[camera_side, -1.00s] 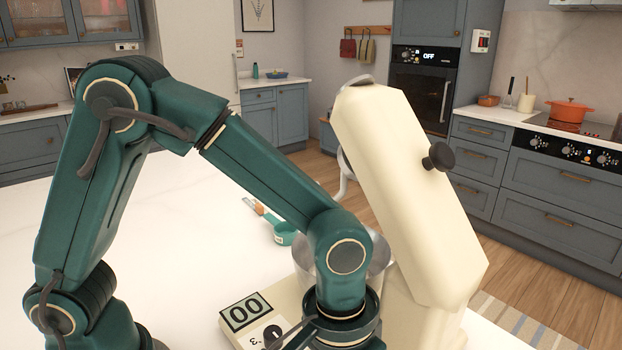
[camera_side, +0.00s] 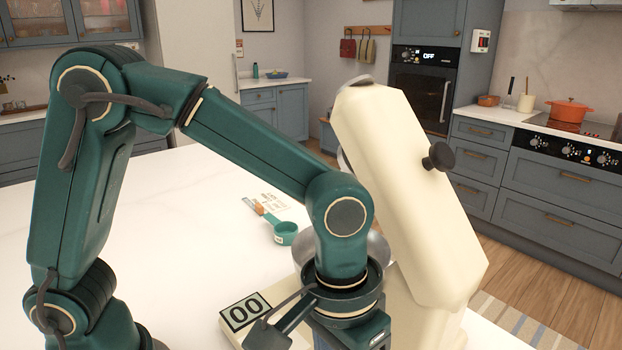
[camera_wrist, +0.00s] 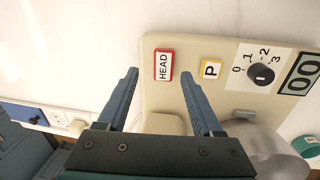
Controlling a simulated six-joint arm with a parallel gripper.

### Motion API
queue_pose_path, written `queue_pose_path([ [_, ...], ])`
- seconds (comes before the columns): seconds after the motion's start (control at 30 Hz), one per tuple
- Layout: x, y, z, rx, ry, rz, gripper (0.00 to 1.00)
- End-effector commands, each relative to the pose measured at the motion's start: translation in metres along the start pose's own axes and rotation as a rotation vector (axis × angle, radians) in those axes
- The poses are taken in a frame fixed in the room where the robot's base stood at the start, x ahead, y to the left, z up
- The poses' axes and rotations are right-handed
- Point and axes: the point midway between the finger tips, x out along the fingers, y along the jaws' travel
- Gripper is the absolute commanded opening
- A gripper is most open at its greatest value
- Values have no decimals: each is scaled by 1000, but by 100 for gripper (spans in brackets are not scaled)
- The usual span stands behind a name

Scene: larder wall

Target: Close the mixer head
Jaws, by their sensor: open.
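The cream stand mixer's head (camera_side: 405,190) is tilted up, with a dark knob (camera_side: 438,157) on its side. The mixer base (camera_wrist: 190,105) carries a red-framed HEAD button (camera_wrist: 164,65), a yellow P button (camera_wrist: 212,71), a dial (camera_wrist: 262,73) and a display reading 00 (camera_wrist: 303,74), also in the side view (camera_side: 245,310). A metal bowl (camera_side: 378,250) sits behind my wrist. My gripper (camera_wrist: 160,77) is open and empty. In the wrist view its fingertips lie either side of the HEAD button; the gap above the button cannot be told. In the side view the fingertips are out of frame.
A teal measuring cup (camera_side: 285,232) lies on the white counter (camera_side: 190,240) behind my arm. A wall socket (camera_wrist: 35,119) shows at the left of the wrist view. The counter left of the mixer is mostly clear.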

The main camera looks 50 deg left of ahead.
Motion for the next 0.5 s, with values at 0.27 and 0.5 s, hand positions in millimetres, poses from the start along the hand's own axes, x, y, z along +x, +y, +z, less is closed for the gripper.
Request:
queue_pose_path([
  [0.27,-19,0,0,0,2,1,68],
  [0.5,-19,1,0,-1,0,-3,68],
])
